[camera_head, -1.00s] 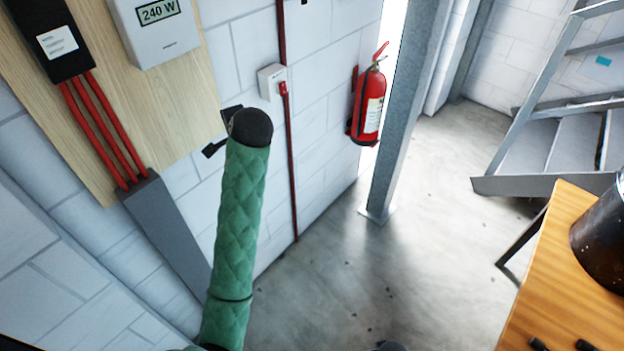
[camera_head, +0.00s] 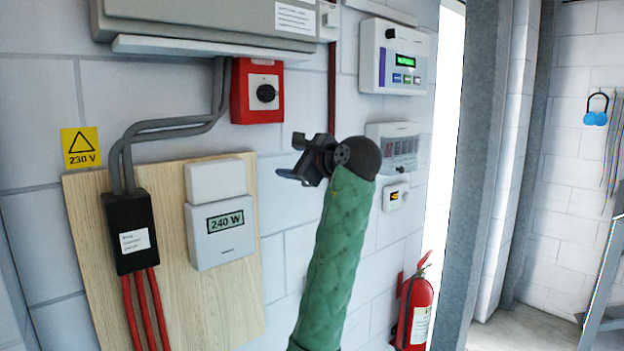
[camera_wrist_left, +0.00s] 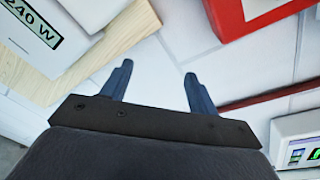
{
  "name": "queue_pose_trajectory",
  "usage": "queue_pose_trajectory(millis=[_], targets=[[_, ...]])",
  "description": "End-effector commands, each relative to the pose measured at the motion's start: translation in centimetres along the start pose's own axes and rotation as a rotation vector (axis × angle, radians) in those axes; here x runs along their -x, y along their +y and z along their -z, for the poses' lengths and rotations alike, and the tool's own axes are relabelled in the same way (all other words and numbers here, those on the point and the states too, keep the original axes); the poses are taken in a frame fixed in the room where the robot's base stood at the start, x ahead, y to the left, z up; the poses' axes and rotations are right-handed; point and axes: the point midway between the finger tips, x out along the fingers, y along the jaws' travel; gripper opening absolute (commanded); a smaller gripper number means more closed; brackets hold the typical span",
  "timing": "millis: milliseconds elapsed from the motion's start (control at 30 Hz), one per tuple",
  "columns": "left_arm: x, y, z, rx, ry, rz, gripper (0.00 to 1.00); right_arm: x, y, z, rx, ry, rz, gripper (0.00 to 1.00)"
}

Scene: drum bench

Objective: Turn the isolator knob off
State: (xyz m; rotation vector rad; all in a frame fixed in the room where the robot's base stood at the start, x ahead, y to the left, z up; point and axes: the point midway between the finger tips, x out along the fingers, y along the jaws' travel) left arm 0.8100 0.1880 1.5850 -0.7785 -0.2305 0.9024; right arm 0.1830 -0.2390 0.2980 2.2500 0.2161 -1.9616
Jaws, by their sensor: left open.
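The isolator is a red box with a light face on the wall, and its black round knob (camera_head: 266,93) sits in the middle of that face. The red box (camera_head: 257,112) also shows in part at the top of the left wrist view (camera_wrist_left: 246,22); the knob is outside that view. My left gripper (camera_head: 290,160) is open and empty, below and slightly right of the red box, apart from it. In the left wrist view its two blue-grey fingers (camera_wrist_left: 158,88) stand apart with bare wall between them. My right gripper is not in view.
A wooden board (camera_head: 172,300) with a 240 W meter (camera_head: 222,248) and black box (camera_head: 130,235) is at left. A grey cabinet (camera_head: 215,15) hangs above the isolator. Control panels (camera_head: 392,58) are on the right, with a fire extinguisher (camera_head: 414,312) lower down.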

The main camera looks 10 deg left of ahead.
Motion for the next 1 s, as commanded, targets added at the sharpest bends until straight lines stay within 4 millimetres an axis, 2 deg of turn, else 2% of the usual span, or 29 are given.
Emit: queue_pose_trajectory(millis=[33,200,367,500,667,900,1000], targets=[[0.9,-1.8,-1.9,-0.022,-0.028,0.006,0.60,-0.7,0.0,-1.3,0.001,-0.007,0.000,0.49],[3.7,-6.0,-7.0,-0.109,-0.111,0.005,0.60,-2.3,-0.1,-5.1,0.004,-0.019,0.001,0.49],[5.5,-8.2,-10.1,-0.161,-0.161,-0.004,0.60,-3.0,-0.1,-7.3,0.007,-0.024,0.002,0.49],[6.1,-8.8,-11.1,-0.180,-0.177,-0.008,0.60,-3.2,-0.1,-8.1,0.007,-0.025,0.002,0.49],[5.6,-8.9,-11.4,-0.183,-0.178,-0.009,0.60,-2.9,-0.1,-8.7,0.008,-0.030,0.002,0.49],[3.4,-9.1,-11.9,-0.183,-0.178,-0.011,0.60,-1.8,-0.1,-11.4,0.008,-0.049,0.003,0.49],[1.8,-9.2,-12.2,-0.183,-0.178,-0.010,0.60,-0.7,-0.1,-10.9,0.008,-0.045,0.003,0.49]])
